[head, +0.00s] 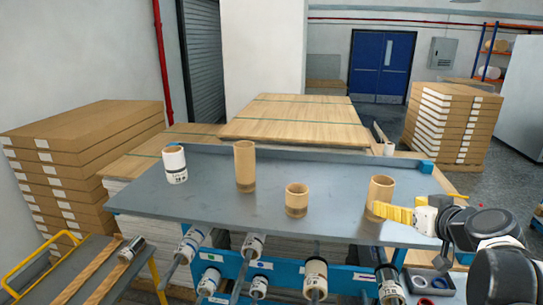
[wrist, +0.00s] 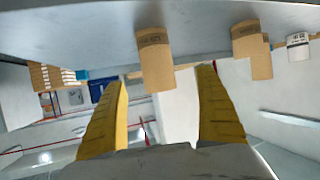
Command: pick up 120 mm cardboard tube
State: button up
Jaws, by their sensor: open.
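Three plain cardboard tubes stand upright on the grey table (head: 215,205): a tall one (head: 245,166), a short one (head: 297,199) and a medium-height one (head: 381,187) at the right. I cannot read their sizes. My gripper (head: 378,210) comes in from the right, its yellow fingers open and overlapping the medium tube's lower part in the head view. In the upside-down wrist view, that tube (wrist: 156,62) shows between the open fingers (wrist: 165,75), beyond their tips. Nothing is held. The short tube (wrist: 243,40) partly covers the tall one (wrist: 263,68) there.
A white-wrapped roll (head: 174,164) stands at the table's left; it also shows in the wrist view (wrist: 298,46). A blue block (head: 426,167) is at the back right corner. Rolls on spindles (head: 315,275) line the front below the tabletop. The table is clear between the tubes.

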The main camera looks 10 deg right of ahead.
aim_at(386, 198)
jog(key=x, duration=0.4)
jog(key=shift+w+d, duration=0.3)
jog(key=shift+w, duration=0.15)
jog(key=p+x, duration=0.1)
jog(key=x, duration=0.4)
jog(key=shift+w, duration=0.4)
jog(key=shift+s+r, duration=0.1)
jog(key=shift+s, duration=0.1)
jog(key=c, duration=1.3)
